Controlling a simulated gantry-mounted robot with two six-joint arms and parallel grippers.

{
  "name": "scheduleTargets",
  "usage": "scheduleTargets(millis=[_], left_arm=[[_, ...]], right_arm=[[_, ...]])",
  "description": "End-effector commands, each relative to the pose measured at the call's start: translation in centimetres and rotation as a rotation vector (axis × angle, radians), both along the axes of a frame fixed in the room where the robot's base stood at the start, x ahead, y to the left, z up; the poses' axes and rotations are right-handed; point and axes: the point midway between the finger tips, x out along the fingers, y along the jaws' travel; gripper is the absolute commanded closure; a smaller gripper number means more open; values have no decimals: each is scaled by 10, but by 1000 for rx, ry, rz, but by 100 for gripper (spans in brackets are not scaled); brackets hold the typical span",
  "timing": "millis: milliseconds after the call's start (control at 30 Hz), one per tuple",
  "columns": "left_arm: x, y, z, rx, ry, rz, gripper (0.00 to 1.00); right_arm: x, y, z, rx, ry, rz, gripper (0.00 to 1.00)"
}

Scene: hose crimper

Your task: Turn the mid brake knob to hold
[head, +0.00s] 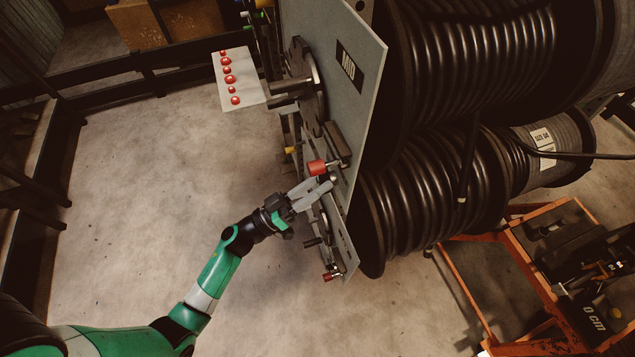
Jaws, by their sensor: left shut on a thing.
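The grey panel (352,95) with a black "MID" label (349,67) stands at the upper middle of the head view, beside the reels. A red knob (317,167) sticks out from the lower part of this panel. My left gripper (326,184) is at the panel's lower edge, right by the red knob, with its fingers shut on a small part there. The fingers hide most of what they hold, so I cannot tell the knob's setting. My right gripper is not in view.
Large reels of black hose (470,60) fill the upper right. A plate with several red buttons (238,78) juts out left of the panel. Another red knob (331,276) sits lower down. An orange cart (480,300) stands at lower right. The floor at left is clear.

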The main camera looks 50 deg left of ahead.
Motion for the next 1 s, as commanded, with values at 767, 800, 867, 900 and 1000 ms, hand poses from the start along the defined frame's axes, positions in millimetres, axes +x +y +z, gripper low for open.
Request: scheduleTargets(millis=[767, 800, 867, 900, 1000], left_arm=[[2, 4, 0, 635, -243, 1, 100], [2, 5, 0, 665, -255, 1, 100], [2, 5, 0, 705, -271, 2, 100], [2, 5, 0, 731, -280, 1, 100], [2, 5, 0, 785, -301, 1, 100]], right_arm=[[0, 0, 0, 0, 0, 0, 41], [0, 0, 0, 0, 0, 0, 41], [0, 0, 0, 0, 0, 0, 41], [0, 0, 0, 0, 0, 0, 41], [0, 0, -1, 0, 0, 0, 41]])
